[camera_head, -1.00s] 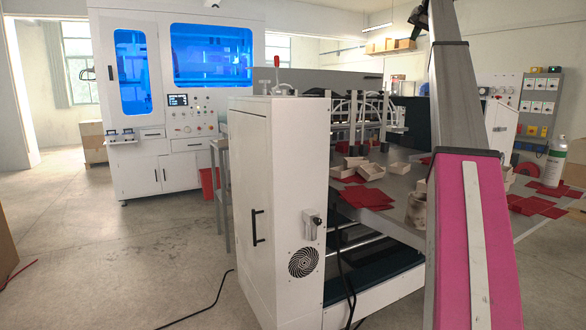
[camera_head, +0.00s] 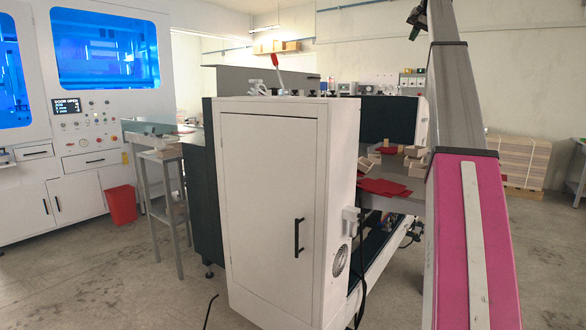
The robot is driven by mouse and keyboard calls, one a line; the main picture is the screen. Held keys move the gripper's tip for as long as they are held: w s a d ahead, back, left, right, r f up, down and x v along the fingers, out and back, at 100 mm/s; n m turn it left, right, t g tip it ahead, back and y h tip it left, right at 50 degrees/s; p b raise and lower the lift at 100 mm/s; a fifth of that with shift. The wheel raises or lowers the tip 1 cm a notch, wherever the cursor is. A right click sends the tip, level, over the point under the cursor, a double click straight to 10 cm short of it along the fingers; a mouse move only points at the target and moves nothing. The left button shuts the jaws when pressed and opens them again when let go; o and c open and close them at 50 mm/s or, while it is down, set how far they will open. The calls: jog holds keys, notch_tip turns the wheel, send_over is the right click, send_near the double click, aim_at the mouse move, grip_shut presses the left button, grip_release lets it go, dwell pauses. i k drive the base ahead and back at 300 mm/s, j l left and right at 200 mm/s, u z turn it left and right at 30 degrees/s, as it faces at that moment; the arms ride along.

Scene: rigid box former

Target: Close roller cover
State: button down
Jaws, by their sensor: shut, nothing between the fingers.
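The white box-forming machine stands in the middle, with its white end cabinet (camera_head: 272,200) facing me and the cabinet door shut. A long grey panel (camera_head: 250,80) stands raised along the machine's top, behind a red-knobbed lever (camera_head: 278,70). It may be the roller cover, but I cannot tell for sure. The rollers are hidden behind the cabinet. My gripper's fingers do not show.
A blue-windowed machine (camera_head: 80,150) with a screen is at the left. A red bin (camera_head: 121,204) and a grey stand (camera_head: 160,190) are beside it. Red sheets (camera_head: 383,187) and small boxes lie on the work table. Cables run by the cabinet. The floor at front left is clear.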

aim_at(232, 81)
jog(key=i+j+z, duration=0.15)
jog(key=j+z, duration=0.3)
jog(key=j, duration=0.8)
jog(key=j+z, duration=0.4)
jog(key=j, duration=0.85)
jog(key=j+u, duration=0.2)
jog(key=j, duration=0.25)
jog(key=i+j+u, duration=0.2)
jog(key=j, duration=0.2)
jog(key=j+u, duration=0.2)
jog(key=j, duration=0.25)
jog(key=j+u, duration=0.25)
jog(key=l, duration=0.1)
